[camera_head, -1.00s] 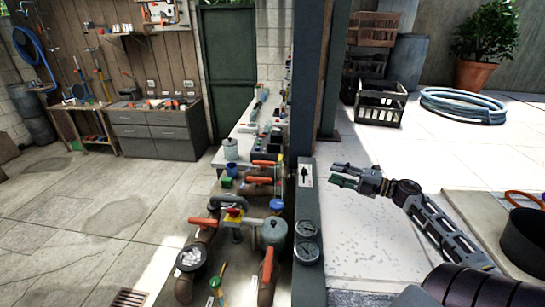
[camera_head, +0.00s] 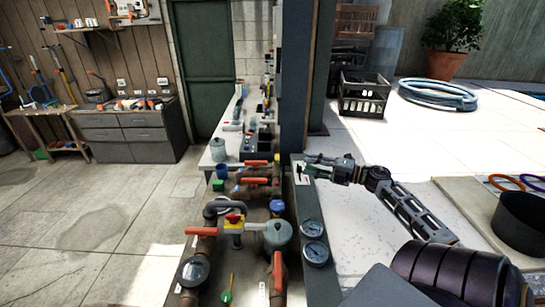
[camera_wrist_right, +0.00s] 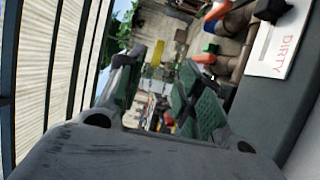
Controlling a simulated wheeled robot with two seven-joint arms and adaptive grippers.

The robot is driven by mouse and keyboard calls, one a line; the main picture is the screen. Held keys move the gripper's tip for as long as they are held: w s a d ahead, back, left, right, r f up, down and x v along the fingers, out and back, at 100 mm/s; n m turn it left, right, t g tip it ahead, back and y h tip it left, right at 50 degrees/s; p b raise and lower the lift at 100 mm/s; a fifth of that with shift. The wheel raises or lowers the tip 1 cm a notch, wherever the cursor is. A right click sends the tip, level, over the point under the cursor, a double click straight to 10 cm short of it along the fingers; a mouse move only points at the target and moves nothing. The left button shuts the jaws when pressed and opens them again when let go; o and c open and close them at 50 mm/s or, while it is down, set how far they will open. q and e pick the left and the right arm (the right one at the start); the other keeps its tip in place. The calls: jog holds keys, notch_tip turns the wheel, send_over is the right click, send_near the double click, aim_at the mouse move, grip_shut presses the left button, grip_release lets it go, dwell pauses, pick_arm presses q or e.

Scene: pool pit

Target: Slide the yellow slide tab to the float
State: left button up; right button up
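A small yellow piece (camera_head: 276,182), perhaps the slide tab, shows beside the pipes left of the dark ledge in the head view. A yellow patch (camera_wrist_right: 157,53) shows beyond the fingers in the right wrist view; I cannot tell if it is the same piece. The float is too small to make out. My right gripper (camera_head: 307,166) is over the ledge by the white plate, right of the yellow piece and apart from it. In the wrist view its green-padded fingers (camera_wrist_right: 158,98) are spread with nothing between them. My left gripper is not in view.
A white plate marked DIRTY (camera_wrist_right: 281,45) is on the ledge beside the right gripper. Pipes with orange handles (camera_head: 201,231), a grey pot-like housing (camera_head: 275,235) and gauges (camera_head: 313,229) crowd the area. A dark post (camera_head: 294,80) rises behind the ledge.

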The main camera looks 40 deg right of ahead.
aim_at(277, 154)
dwell(0.4)
jog(key=shift+p+x, duration=1.45)
jog(key=shift+x, duration=5.4)
grip_shut()
